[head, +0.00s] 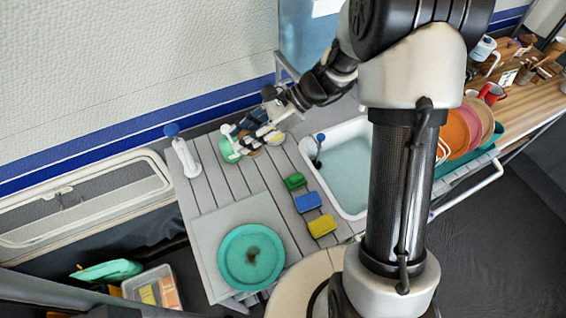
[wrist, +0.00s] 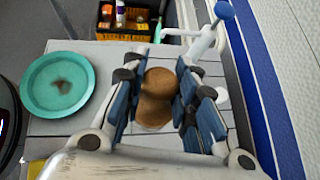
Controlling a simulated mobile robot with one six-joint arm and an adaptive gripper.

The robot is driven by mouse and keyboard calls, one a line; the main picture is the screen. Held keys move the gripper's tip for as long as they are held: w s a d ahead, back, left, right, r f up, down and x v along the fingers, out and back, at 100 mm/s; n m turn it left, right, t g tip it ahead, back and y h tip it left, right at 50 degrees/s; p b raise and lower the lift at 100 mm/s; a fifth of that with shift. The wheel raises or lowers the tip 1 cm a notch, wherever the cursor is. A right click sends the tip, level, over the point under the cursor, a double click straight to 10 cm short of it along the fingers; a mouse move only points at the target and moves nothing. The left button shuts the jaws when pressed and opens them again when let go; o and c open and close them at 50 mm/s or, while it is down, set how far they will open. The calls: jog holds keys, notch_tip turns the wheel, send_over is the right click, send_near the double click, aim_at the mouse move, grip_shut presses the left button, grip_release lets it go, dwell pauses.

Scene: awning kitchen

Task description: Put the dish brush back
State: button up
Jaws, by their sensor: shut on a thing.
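My gripper (head: 252,138) is low over the slatted grey counter, left of the sink. In the wrist view my gripper (wrist: 161,82) has its blue-padded fingers on either side of a brown, rounded, wood-like thing, which I take to be the dish brush (wrist: 157,84). It shows as two round brown parts, one above the other. In the head view the fingers mostly hide it. A green rounded thing (head: 229,149) shows beside the fingertips; I cannot tell what it is. I cannot tell whether the brush touches the counter.
A white tap-like post with a blue knob (head: 183,152) stands close left of my gripper. Green, blue and yellow sponges (head: 308,202) lie beside the sink (head: 345,190). A teal plate (head: 232,270) with a dark stain is at the counter's front. Plates (head: 455,132) stand at right.

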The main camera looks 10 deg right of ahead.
jog(key=w+d+r+m+t+h, duration=0.25)
jog(key=w+d+m+t, duration=0.25)
jog(key=d+m+t, duration=0.6)
jog(key=shift+t+h, duration=0.35)
jog(key=shift+t, duration=0.05)
jog(key=f+b, duration=0.2)
jog(key=f, duration=0.5)
jog(key=f+b, duration=0.2)
jog(key=f, duration=0.4)
jog(key=f+b, duration=0.2)
jog(key=f, duration=0.5)
jog(key=shift+w+f+b, duration=0.25)
jog(key=shift+f+b, duration=0.05)
jog(key=shift+b, duration=0.1)
jog(key=shift+f, duration=0.15)
jog(key=o, duration=1)
jog(key=shift+o, duration=0.2)
